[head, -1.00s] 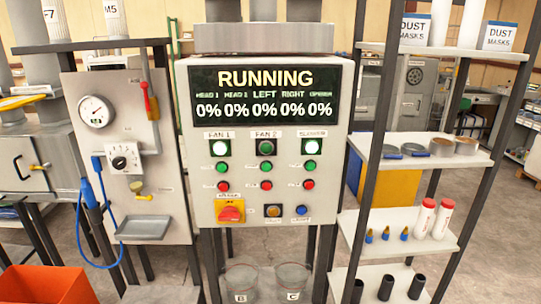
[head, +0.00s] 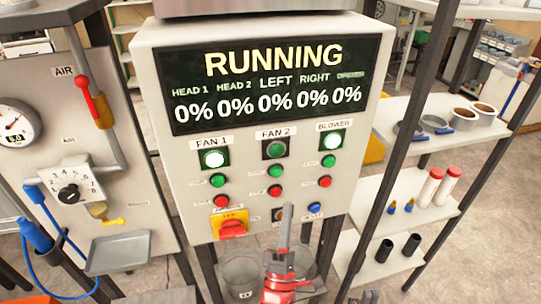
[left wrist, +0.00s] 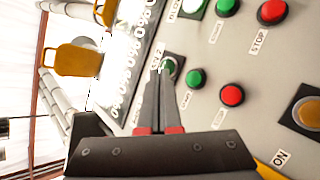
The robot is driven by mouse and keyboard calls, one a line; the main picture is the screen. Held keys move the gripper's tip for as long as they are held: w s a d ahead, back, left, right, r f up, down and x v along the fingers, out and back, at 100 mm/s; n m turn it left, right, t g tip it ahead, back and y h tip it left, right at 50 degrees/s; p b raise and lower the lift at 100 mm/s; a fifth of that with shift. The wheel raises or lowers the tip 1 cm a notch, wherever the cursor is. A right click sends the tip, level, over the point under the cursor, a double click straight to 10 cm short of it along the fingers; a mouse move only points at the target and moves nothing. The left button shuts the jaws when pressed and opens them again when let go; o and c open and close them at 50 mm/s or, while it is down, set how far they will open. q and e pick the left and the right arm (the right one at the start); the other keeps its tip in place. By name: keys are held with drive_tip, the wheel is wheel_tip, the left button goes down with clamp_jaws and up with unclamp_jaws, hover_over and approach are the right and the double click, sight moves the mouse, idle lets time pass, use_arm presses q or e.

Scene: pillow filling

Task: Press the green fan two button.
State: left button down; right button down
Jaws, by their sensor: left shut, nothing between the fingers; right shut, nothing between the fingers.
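The control panel (head: 240,190) fills the middle of the head view. Its FAN 2 column has a dark green square indicator (head: 275,149), a green button (head: 275,171) below it and a red button (head: 275,191) lower. My left gripper (head: 287,207) is shut and empty, in front of the panel's lower part. In the left wrist view its fingertips (left wrist: 160,72) overlap the FAN 2 indicator, beside the green button (left wrist: 195,79); I cannot tell the gap to the panel. A dark tip at the bottom edge appears to be my right gripper (head: 370,296), mostly out of view.
A yellow-and-red switch (head: 231,226) sits at the panel's lower left. A grey gauge cabinet (head: 110,180) with a tray stands left. A shelf rack (head: 440,140) with tins and bottles stands close on the right. Clear buckets are below the panel.

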sight(276, 172)
use_arm(q)
drive_tip(key=w+b, duration=0.1)
drive_tip(key=w, duration=0.1)
drive_tip(key=w+a, duration=0.1)
drive_tip(key=w, duration=0.2)
drive_tip(key=w+a+b, duration=0.1)
drive_tip(key=w, duration=0.2)
drive_tip(key=shift+w+r+b, duration=0.1)
drive_tip(key=shift+r+b, duration=0.05)
drive_tip(key=shift+b, duration=0.15)
idle(0.3)
idle(1.9)
drive_tip(key=shift+w+a+b, duration=0.2)
drive_tip(key=shift+w+b, duration=0.15)
drive_tip(key=shift+b, duration=0.4)
